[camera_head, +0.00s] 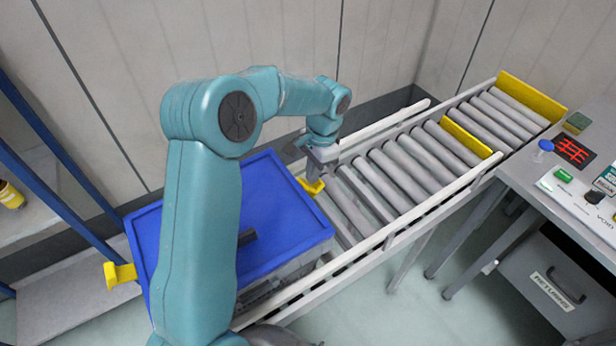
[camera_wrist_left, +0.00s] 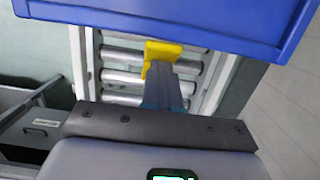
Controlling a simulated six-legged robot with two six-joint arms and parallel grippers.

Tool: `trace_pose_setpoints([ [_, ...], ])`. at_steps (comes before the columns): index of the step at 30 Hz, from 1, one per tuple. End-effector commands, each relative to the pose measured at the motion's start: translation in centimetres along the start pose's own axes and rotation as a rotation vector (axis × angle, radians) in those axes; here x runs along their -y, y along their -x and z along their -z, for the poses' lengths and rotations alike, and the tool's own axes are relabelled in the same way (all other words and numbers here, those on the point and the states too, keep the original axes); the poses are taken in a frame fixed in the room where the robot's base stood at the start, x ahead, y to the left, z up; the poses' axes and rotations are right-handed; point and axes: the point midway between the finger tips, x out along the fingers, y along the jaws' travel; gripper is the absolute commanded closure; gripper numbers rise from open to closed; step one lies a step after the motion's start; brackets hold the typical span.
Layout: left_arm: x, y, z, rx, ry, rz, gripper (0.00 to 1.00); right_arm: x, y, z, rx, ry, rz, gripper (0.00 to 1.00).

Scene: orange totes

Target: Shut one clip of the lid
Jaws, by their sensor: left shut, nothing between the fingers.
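A blue lid (camera_head: 283,222) covers a grey tote (camera_head: 285,277) standing at the near end of the roller conveyor. One yellow clip (camera_head: 312,186) sticks out at the lid's right edge; another yellow clip (camera_head: 120,275) sticks out at its left edge. My left gripper (camera_head: 316,177) is shut and empty, pointing down right at the right clip. In the left wrist view the shut fingers (camera_wrist_left: 166,84) reach up to the yellow clip (camera_wrist_left: 160,55), below the blue lid's edge (camera_wrist_left: 180,36). I cannot tell whether they touch it. My arm hides part of the lid. My right gripper is out of view.
The roller conveyor (camera_head: 395,165) runs off to the upper right, with a yellow bar (camera_head: 466,137) across it and a yellow end stop (camera_head: 531,96). A blue-posted rack (camera_head: 50,165) stands at the left.

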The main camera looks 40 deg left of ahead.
Motion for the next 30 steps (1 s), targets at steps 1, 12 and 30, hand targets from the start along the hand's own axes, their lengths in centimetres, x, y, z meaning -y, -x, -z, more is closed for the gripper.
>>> trace_pose_setpoints([
  [1, 0.0, 0.0, 0.0, 0.0, 0.0, 0.0, 1.0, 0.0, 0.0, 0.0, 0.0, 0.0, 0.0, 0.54],
  [12, 0.0, -0.7, 0.3, 0.001, 0.0, 0.0, 1.0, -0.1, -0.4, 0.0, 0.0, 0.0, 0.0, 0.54],
  [30, 0.0, -1.5, 0.6, 0.001, 0.0, 0.0, 1.0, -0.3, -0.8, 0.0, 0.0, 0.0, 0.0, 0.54],
])
